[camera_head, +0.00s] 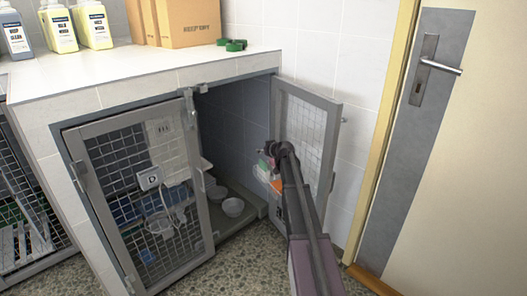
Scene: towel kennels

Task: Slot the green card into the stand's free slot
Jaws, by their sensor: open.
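My gripper (272,151) is at the open kennel doorway, in front of the open right mesh door. It is small and dark here, and its fingers are hard to make out. Just below and left of it is a small green patch (268,160), with white and orange pieces (277,185) lower down. These may be cards in a stand, but they are too small and too covered by my arm to tell. I cannot make out a free slot, or whether the gripper touches the green patch.
The left mesh door (140,205) is shut, with folded towels behind it. Bowls (233,207) stand on the kennel floor. The tiled counter (130,65) holds bottles (93,25), a cardboard box (188,22) and a green strap-like item (232,45). A room door (465,180) is at right.

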